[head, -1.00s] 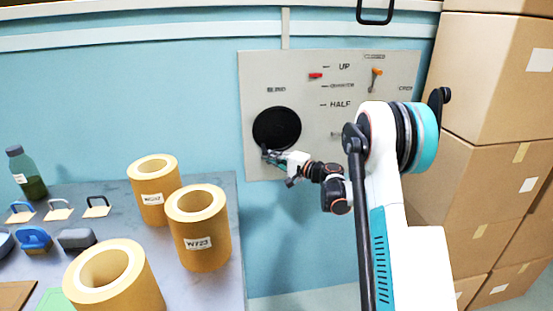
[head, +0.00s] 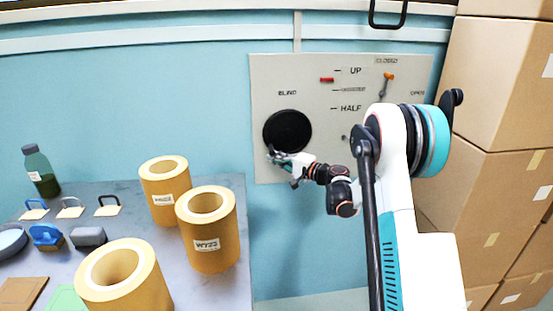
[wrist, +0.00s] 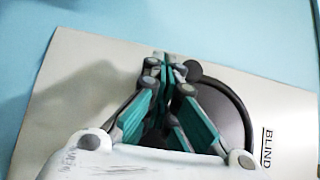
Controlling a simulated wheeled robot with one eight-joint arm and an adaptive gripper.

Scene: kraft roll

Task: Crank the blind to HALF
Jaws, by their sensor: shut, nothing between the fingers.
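The blind crank is a round black disc (head: 288,131) on a pale wall panel (head: 268,75), under the word BLIND. The disc also shows in the wrist view (wrist: 232,118), with a dark round knob (wrist: 193,71) at its rim. My gripper (head: 272,151) is at the disc's lower left edge. In the wrist view its shut fingertips (wrist: 164,63) are close beside the knob with nothing between them; I cannot tell whether they touch it. A red marker (head: 327,80) on the scale is a little below the UP line, well above HALF (head: 350,108).
An orange-tipped lever (head: 389,76) is right of the scale, between CLOSED and OPEN labels. Stacked cardboard boxes (head: 500,95) stand at the right. A grey table (head: 110,228) at the left holds kraft rolls (head: 207,232), a bottle (head: 41,172) and small tools.

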